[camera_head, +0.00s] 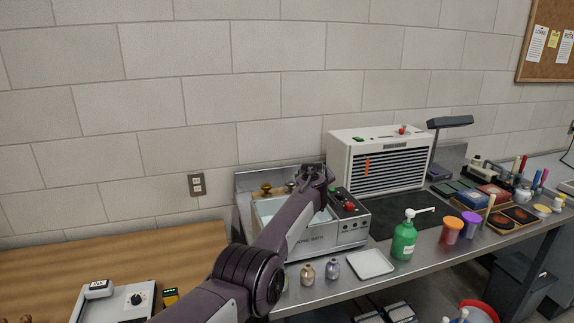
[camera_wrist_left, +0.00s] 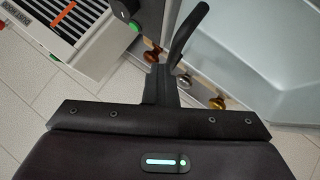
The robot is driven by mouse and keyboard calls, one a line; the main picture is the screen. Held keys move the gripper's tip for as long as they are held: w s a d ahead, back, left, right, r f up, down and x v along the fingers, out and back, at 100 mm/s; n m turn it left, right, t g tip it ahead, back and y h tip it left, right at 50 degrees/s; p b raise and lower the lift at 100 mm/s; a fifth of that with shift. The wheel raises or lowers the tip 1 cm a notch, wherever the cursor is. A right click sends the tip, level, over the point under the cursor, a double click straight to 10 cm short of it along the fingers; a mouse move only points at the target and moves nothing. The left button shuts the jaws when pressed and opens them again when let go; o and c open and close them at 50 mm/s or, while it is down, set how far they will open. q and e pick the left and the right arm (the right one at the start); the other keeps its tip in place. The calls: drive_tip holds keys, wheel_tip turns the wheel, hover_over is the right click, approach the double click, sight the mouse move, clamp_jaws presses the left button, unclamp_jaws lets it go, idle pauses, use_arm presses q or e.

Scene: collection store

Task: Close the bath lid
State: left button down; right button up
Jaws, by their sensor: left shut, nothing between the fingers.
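The bath (camera_head: 308,247) is a grey metal box on the bench, with a control panel on its right side carrying a red knob and a green switch. A pale inner surface shows at its top left, beside my arm. My left gripper (camera_head: 318,174) is shut and empty, at the back right of the bath, above it. My arm hides much of the bath top, and I cannot make out the lid separately. In the left wrist view a smooth grey-blue surface (camera_wrist_left: 275,45) lies right of the fingers; I cannot tell whether it is lid or basin. My right gripper is not in view.
Brass knobs (camera_head: 266,188) stand behind the bath. A white louvred cabinet (camera_head: 360,163) stands to its right. Small bottles (camera_head: 307,274), a white tray (camera_head: 370,263) and a green pump bottle (camera_head: 404,240) stand in front. A wooden table (camera_head: 110,265) is at left.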

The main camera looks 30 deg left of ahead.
use_arm(q)
drive_tip(key=s+d+r, duration=0.4)
drive_tip(key=s+r, duration=0.2)
drive_tip(key=r, duration=0.5)
drive_tip(key=s+d+f+m+g+h, duration=0.1)
drive_tip(key=s+d+f+m, duration=0.3)
drive_tip(key=s+f, duration=0.7)
drive_tip(key=s+d+f+m+g+h, duration=0.15)
drive_tip(key=s+d+f+m, duration=0.25)
drive_tip(key=s+f, duration=0.6)
drive_tip(key=s+d+f+m+g+h, duration=0.1)
drive_tip(key=s+d+f+m+g, duration=0.2)
drive_tip(key=s, duration=1)
drive_tip(key=s+d+f+m+g+h, duration=0.1)
drive_tip(key=s+d+f+m, duration=0.3)
drive_tip(key=s, duration=0.9)
wheel_tip(320, 180, down, 31)
drive_tip(key=s+d+g, duration=0.1)
drive_tip(key=s, duration=0.2)
drive_tip(key=s+a+f+g+b, duration=0.1)
drive_tip(key=s+a+f, duration=0.2)
drive_tip(key=s+f, duration=1.3)
drive_tip(key=shift+s+a+f+y, duration=0.2)
drive_tip(key=shift+s+y, duration=0.15)
drive_tip(key=shift+s, duration=0.9)
